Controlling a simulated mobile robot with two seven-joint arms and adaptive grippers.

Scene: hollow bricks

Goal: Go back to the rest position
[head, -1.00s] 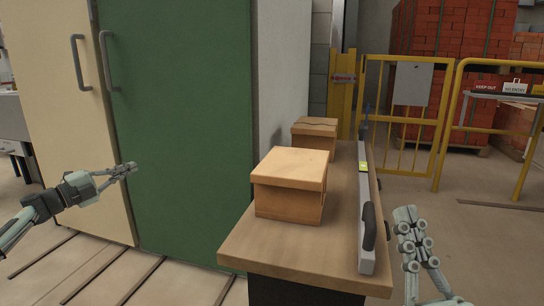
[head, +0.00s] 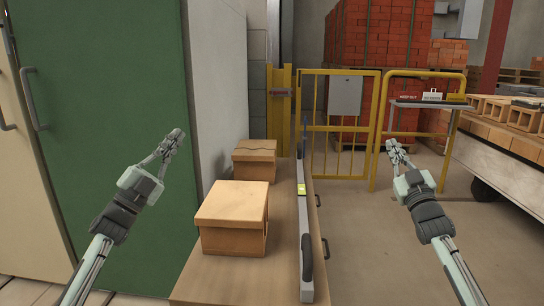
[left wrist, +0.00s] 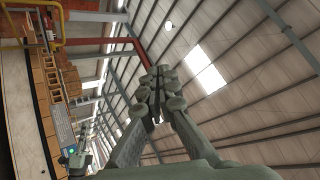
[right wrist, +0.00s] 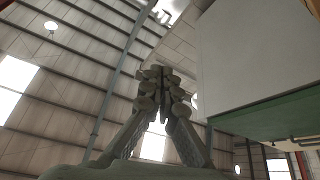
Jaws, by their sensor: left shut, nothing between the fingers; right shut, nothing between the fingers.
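My left gripper (head: 170,146) is raised in front of the green cabinet in the head view, shut and empty, left of the bench. In the left wrist view its fingers (left wrist: 157,85) meet against the roof. My right gripper (head: 395,148) is raised right of the bench, over open floor, shut and empty. In the right wrist view its fingers (right wrist: 163,85) also meet, with the roof behind. Neither gripper touches anything.
The wooden bench (head: 197,285) carries two lidded cardboard boxes (head: 233,218) (head: 255,160) and a long spirit level (head: 306,240). The green cabinet (head: 95,110) stands left. A yellow gate (head: 340,125) stands behind. A trolley of hollow bricks (head: 500,138) is at right.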

